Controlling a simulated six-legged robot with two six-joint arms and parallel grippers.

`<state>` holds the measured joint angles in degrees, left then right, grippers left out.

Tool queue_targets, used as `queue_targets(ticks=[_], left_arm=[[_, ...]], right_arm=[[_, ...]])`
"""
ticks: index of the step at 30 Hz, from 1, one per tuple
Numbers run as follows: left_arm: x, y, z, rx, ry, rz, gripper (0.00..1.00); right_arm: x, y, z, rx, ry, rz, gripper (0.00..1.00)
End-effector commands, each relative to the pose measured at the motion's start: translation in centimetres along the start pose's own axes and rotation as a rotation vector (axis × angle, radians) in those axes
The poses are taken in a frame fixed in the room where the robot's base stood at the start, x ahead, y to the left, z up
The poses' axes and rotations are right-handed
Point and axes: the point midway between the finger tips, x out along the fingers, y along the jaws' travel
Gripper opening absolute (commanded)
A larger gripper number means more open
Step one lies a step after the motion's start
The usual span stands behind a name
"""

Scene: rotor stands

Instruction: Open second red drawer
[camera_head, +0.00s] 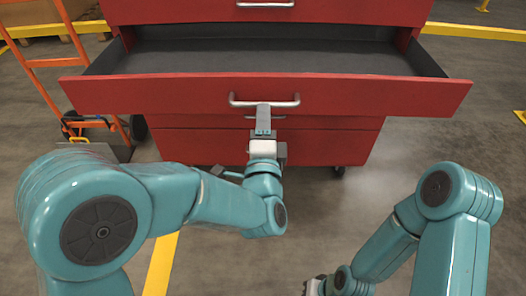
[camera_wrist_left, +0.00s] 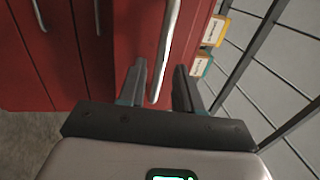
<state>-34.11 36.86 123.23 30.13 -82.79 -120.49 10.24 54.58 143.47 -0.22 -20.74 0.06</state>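The red cabinet (camera_head: 268,145) stands ahead of me. One red drawer (camera_head: 190,95) is pulled well out, and its dark grey inside shows empty. Its silver handle (camera_head: 264,102) is a horizontal bar on the front. My left gripper (camera_head: 263,112) is at the middle of this handle. In the left wrist view, the two fingers of the left gripper (camera_wrist_left: 158,88) are apart, with the handle bar (camera_wrist_left: 166,50) between them and gaps beside it. My right gripper (camera_head: 314,287) shows only in part at the bottom edge; its fingers cannot be made out.
A closed drawer front (camera_head: 270,12) is above the open one, and more closed red fronts are below it. An orange hand truck (camera_head: 50,65) stands at the left. The wrist view shows a dark wire rack (camera_wrist_left: 265,75) with labels.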

Motion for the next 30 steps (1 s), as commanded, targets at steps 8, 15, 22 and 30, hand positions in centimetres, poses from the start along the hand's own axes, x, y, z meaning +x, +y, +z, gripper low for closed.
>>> queue_targets(ticks=[8,15,22,30], left_arm=[[-7.5,-0.1,-0.2,0.003,0.007,0.001,0.34],[-11.0,0.0,-0.1,0.0,0.004,0.0,0.34],[-11.6,0.0,0.0,0.0,0.0,0.0,0.34],[-11.5,0.0,0.0,0.0,0.001,0.0,0.34]], right_arm=[[-0.7,-0.3,0.2,-0.005,-0.004,-0.001,0.0],[-0.8,-0.4,0.2,-0.005,-0.005,-0.001,0.0],[-0.8,-0.4,0.2,-0.005,-0.005,-0.001,0.0],[-0.8,-0.4,0.2,-0.005,-0.005,-0.001,0.0]])
